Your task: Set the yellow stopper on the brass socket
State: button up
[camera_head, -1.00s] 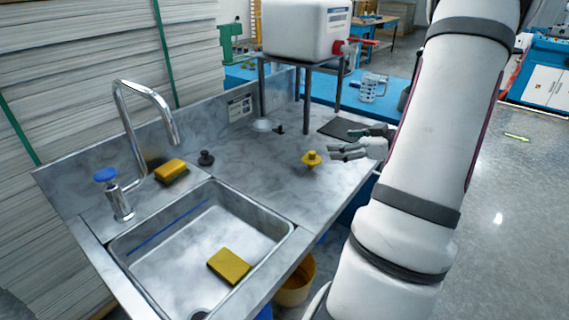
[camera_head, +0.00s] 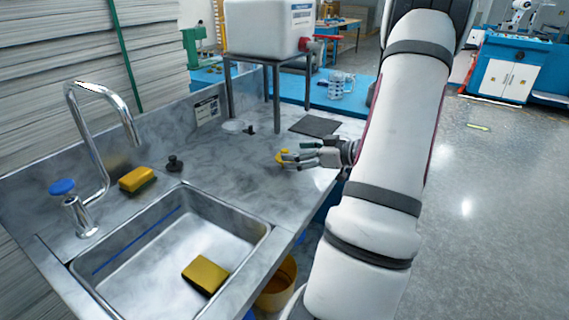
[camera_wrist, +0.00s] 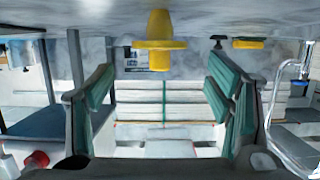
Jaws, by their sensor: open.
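In the wrist view, which is upside down, the stopper (camera_wrist: 160,44) shows at the top middle, centred between my two fingers and apart from both. My gripper (camera_head: 290,160) is low over the counter, fingers pointing left at the stopper. It is open and empty, as the wrist view of the gripper (camera_wrist: 162,88) also shows. I cannot make out the brass socket in either view.
A dark stopper (camera_head: 175,163) and a yellow sponge (camera_head: 137,179) are beside the sink (camera_head: 170,250). Another sponge (camera_head: 205,274) lies in the basin. A small dark piece (camera_head: 250,129), a black mat (camera_head: 315,125) and a stand (camera_head: 277,95) with a white tank (camera_head: 268,27) are behind.

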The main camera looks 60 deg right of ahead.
aim_at(288, 152)
jog(key=b+x, duration=0.1)
jog(key=x, duration=0.3)
jog(key=shift+w, duration=0.35)
jog(key=shift+c, duration=0.5)
jog(key=c, duration=1.6)
jog(key=shift+r, duration=0.1)
jog(key=shift+c, duration=0.2)
